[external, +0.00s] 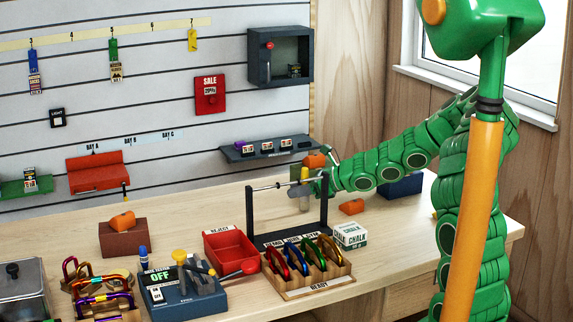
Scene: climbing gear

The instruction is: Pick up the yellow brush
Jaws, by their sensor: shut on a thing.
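A small upright thing with a yellow top and a greyish-tan body, apparently the yellow brush (304,174), is at the end of my green arm, by the right end of the black bar stand. My gripper (310,186) is shut on it. The fingers are small and partly hidden, so the exact grip does not show. I cannot tell whether the brush touches the stand's bar.
The black stand (250,218) is right beside my gripper. In front are a carabiner rack (318,284), a red tray (228,248), a chalk box (350,236) and a blue tester (185,298). A dark shelf (266,149) is on the wall behind.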

